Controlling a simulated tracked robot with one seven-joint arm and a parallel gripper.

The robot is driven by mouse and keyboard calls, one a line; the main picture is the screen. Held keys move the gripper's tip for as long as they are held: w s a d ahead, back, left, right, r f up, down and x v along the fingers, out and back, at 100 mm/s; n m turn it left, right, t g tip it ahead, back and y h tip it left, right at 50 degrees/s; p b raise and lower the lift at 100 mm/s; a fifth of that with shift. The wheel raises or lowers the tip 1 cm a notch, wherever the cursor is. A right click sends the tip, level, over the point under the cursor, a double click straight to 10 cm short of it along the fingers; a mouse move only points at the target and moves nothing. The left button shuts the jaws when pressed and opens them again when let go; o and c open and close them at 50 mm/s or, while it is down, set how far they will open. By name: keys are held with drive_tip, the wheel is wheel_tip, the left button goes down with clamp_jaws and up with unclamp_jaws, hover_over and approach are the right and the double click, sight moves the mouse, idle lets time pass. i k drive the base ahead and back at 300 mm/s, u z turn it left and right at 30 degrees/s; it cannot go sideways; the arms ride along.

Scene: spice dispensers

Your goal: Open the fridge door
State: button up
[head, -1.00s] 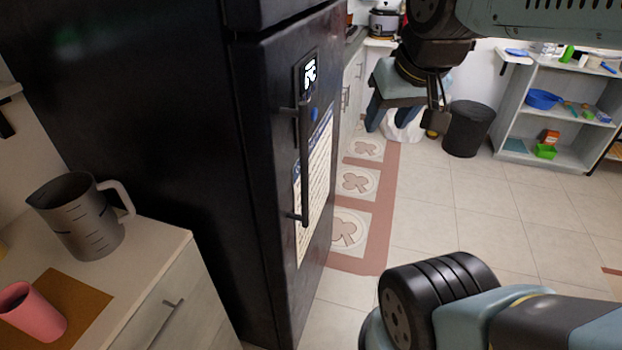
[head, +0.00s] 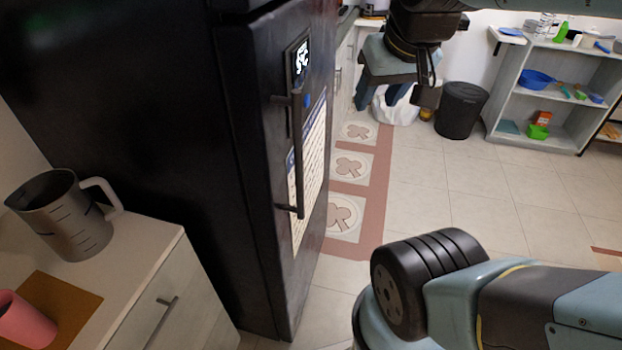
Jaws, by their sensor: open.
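The black fridge (head: 150,130) stands at the left of the head view, with its door (head: 262,150) shut. A dark vertical bar handle (head: 297,155) runs along the door front, beside a printed sheet (head: 310,165) and a small lit panel (head: 301,60). My gripper (head: 427,95) hangs at the upper right, pointing down, open and apart from the handle. Its fingers are dark and partly overlap each other, so the gap between them is hard to see.
A counter (head: 150,255) with a grey jug (head: 68,215) and pink cup (head: 25,322) adjoins the fridge at left. A blue stool (head: 372,68), black bin (head: 461,110) and shelf unit (head: 545,95) stand farther back. The tiled floor before the door is clear.

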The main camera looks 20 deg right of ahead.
sight(250, 48)
drive_tip(key=z, duration=0.45)
drive_tip(key=k, duration=0.85)
drive_tip(key=u, duration=0.1)
